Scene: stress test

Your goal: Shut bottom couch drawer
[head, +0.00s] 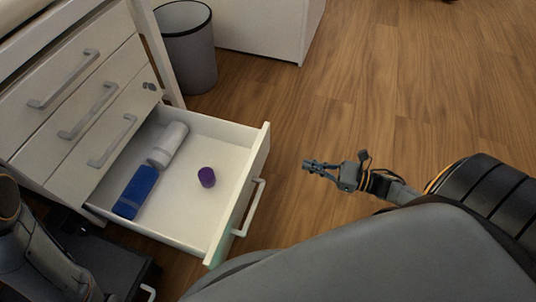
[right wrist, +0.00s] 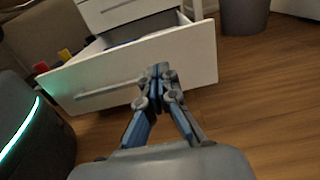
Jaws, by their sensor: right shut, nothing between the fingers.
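The bottom drawer (head: 212,238) of a white drawer unit (head: 75,120) is pulled far out in the head view. Inside lie a blue box (head: 137,190), a white roll (head: 168,144) and a small purple object (head: 207,177). Its front carries a grey bar handle (head: 250,207). My right gripper (head: 308,166) is shut and empty, to the right of the drawer front in the head view. In the right wrist view the shut fingertips (right wrist: 160,72) overlap the drawer front (right wrist: 190,58), near the right end of its handle (right wrist: 95,95); contact cannot be told. My left gripper is not in view.
A grey bin (head: 188,50) stands behind the drawer, beside a white cabinet (head: 270,25). The wooden floor (head: 410,90) to the right is clear. The drawers above the open one are closed. Small red and yellow objects (right wrist: 65,54) show in the right wrist view.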

